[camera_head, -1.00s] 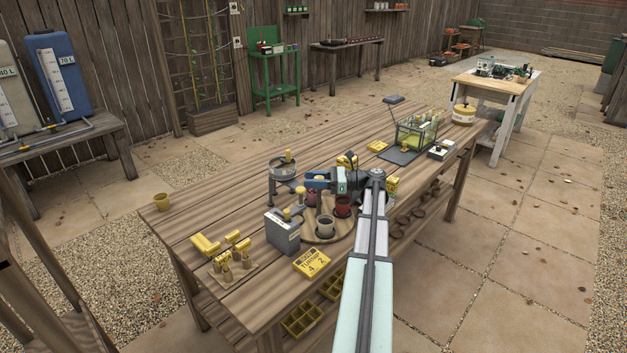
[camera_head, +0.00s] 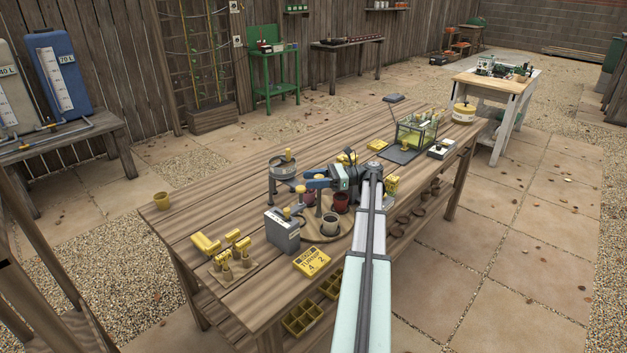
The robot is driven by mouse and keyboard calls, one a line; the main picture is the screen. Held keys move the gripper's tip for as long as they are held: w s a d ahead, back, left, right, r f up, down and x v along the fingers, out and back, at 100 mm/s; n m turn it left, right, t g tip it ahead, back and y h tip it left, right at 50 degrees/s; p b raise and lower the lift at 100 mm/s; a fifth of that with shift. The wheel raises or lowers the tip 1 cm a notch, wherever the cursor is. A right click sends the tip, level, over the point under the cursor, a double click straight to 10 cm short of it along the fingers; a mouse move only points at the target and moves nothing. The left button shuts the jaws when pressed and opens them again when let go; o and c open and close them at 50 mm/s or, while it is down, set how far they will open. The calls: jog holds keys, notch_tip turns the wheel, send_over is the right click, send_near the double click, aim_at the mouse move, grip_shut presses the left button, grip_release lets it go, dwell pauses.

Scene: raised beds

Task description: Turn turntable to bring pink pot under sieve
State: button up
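The round wooden turntable (camera_head: 312,236) sits on the long bench and carries small pots. A pinkish-maroon pot (camera_head: 309,197), likely the pink pot, is at its back left, partly hidden by my gripper and a grey post. A dark red pot (camera_head: 341,202) is at the back right, and a pale grey pot (camera_head: 330,224) at the front. The sieve (camera_head: 283,168) is a round metal pan on a stand, behind and left of the turntable. My gripper (camera_head: 314,184), with blue fingers, is low over the turntable's back. Its grip and contact are too small to tell.
A grey box (camera_head: 282,233) with a yellow knob stands close left of the turntable. Yellow-handled tools stand at the bench's front left. A clear tank (camera_head: 416,133) is farther right. The bench's back left is mostly clear.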

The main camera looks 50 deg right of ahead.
jog(key=shift+o, duration=1.2)
notch_tip(320, 180, up, 10)
